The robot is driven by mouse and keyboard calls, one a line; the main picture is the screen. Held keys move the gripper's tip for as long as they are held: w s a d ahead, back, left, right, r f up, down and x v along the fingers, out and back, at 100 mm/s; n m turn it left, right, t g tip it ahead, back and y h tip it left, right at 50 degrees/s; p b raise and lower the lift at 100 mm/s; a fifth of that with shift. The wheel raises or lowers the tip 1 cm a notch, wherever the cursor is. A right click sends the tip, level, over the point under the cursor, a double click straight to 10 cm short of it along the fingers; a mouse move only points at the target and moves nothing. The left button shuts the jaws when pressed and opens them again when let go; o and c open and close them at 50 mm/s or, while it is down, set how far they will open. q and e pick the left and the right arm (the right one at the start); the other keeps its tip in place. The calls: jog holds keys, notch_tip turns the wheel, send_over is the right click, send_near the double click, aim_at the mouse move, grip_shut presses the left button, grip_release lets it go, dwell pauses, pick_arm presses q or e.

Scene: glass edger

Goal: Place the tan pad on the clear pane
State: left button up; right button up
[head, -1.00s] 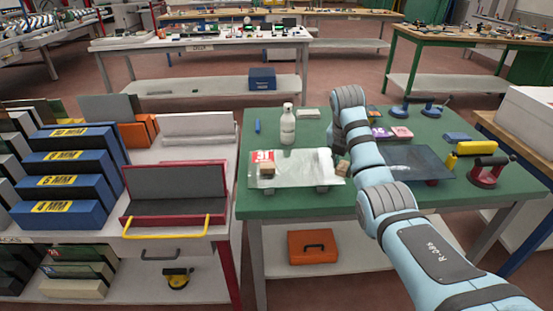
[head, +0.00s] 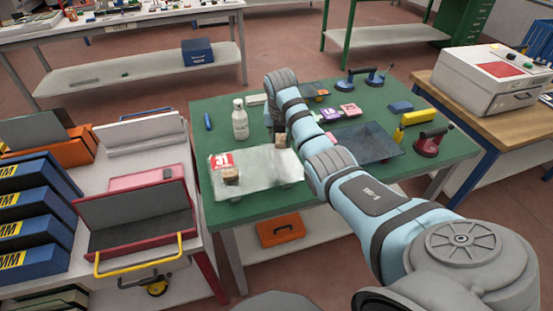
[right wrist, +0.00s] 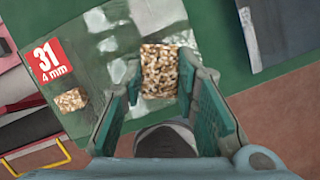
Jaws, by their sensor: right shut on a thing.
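The clear pane (head: 258,169) lies on the green table, with a red label reading 31 at its left end. In the right wrist view the pane (right wrist: 110,45) shows that label as "31 4 mm". One speckled tan pad (head: 231,175) rests on the pane near the label; it also shows in the wrist view (right wrist: 70,100). My right gripper (right wrist: 158,88) is shut on a second tan pad (right wrist: 160,70). In the head view this held pad (head: 280,140) appears at the pane's back right edge. Its height above the pane is hard to tell. My left gripper is out of view.
A white bottle (head: 240,122) stands behind the pane. A dark sheet (head: 367,143) lies to the right, near a red clamp-like tool (head: 430,143) and a yellow object (head: 418,117). A red case (head: 135,212) sits open on the left bench.

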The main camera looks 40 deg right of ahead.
aim_at(282, 164)
jog(key=x, duration=0.5)
jog(key=shift+s+a+f, duration=0.1)
jog(key=shift+s+a, duration=0.2)
jog(key=shift+s, duration=0.05)
jog(key=shift+c, duration=0.2)
jog(key=f+b, duration=0.1)
jog(key=f, duration=0.1)
jog(key=s+f, duration=0.1)
jog(key=shift+f+b, duration=0.35)
jog(key=shift+f, duration=0.05)
jog(key=shift+a+f, duration=0.1)
jog(key=shift+f, duration=0.15)
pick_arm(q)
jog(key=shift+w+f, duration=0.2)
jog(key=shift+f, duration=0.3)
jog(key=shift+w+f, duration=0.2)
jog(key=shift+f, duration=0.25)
pick_arm(e)
jog(key=shift+w, duration=0.25)
jog(key=shift+f, duration=0.15)
jog(key=o, duration=0.8)
jog(key=shift+c, duration=0.2)
